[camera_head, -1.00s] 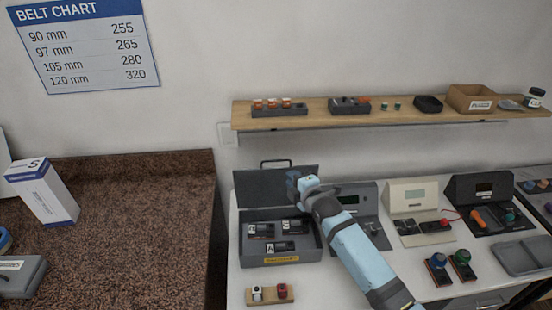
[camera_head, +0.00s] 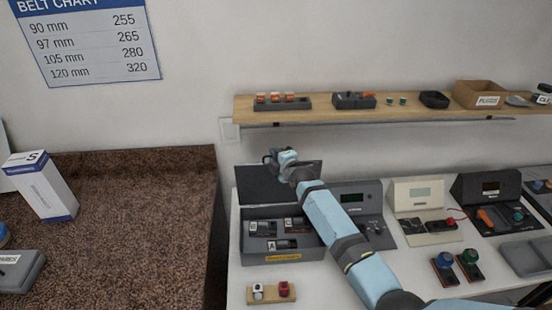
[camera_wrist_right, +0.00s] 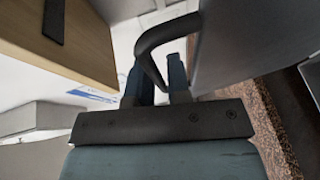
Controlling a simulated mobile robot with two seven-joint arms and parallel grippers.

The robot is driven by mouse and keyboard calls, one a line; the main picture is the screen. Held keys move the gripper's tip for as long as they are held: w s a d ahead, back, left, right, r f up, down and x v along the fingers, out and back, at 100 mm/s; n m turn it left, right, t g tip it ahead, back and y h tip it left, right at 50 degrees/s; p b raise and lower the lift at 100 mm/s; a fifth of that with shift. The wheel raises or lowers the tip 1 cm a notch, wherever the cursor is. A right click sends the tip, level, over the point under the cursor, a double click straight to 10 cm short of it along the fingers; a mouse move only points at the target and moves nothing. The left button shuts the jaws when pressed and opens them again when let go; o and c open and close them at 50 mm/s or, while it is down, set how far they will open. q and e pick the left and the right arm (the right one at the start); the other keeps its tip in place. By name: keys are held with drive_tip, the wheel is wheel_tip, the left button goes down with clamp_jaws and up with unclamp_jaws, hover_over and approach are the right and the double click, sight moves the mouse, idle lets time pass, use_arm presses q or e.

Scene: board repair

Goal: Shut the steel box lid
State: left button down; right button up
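The grey steel box (camera_head: 285,250) stands on the white bench in the head view, with several dark labelled parts inside. Its lid (camera_head: 255,187) is raised, standing up at the back of the box. My right gripper (camera_head: 271,157) is at the lid's top edge, covering the handle there. In the right wrist view, the dark bent handle (camera_wrist_right: 148,45) joins the lid (camera_wrist_right: 235,45) at right. The right gripper's two fingers (camera_wrist_right: 159,82) are apart, with the handle reaching down near the gap; contact cannot be told. My left gripper is not in view.
A wooden shelf (camera_head: 420,112) with small parts runs above and behind the box. A small block with two knobs (camera_head: 270,293) lies in front of it. Grey and cream instruments (camera_head: 421,210) stand to the right. A brown speckled counter (camera_head: 120,240) is at left.

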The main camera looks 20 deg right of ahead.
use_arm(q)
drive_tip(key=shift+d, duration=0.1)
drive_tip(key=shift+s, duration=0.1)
use_arm(e)
clamp_jaws()
use_arm(q)
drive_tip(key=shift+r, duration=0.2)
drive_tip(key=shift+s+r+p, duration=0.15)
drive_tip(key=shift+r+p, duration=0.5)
drive_tip(key=shift+p, duration=0.3)
use_arm(e)
drive_tip(key=s+a+f, duration=0.1)
drive_tip(key=s+f, duration=0.1)
drive_tip(key=s, duration=0.4)
drive_tip(key=s+a+f+t, duration=0.1)
drive_tip(key=s+f, duration=0.1)
drive_tip(key=s, duration=0.5)
drive_tip(key=shift+s+a+f, duration=0.25)
drive_tip(key=shift+a+f, duration=0.1)
drive_tip(key=shift+a, duration=0.05)
unclamp_jaws()
